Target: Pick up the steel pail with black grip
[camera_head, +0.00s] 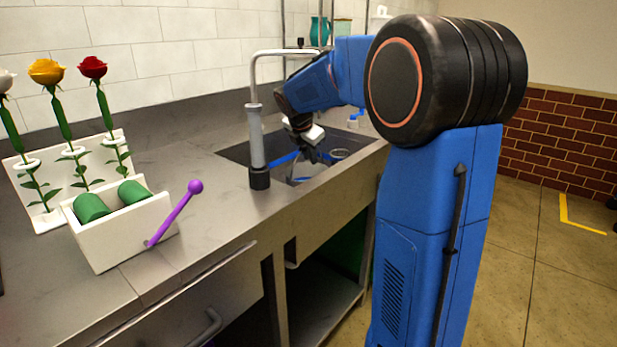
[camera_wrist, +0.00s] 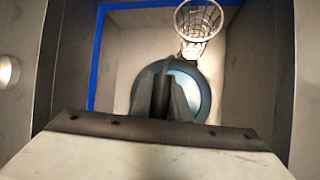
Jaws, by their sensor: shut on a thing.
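The steel pail (camera_head: 301,173) is down in the sink and shows only in part below my gripper (camera_head: 309,155). In the wrist view the pail is a round, bluish, shiny shape (camera_wrist: 204,92), partly covered by the fingers. My gripper (camera_wrist: 165,100) is over the pail with its fingers together, shut on the pail's black grip. I cannot tell whether the pail touches the sink floor.
A wire basket (camera_wrist: 200,20) is close beside the pail in the sink. The faucet (camera_head: 256,140) stands at the sink's near left. A white holder (camera_head: 115,235) with green pieces, a purple stick (camera_head: 174,214) and several roses are on the left counter.

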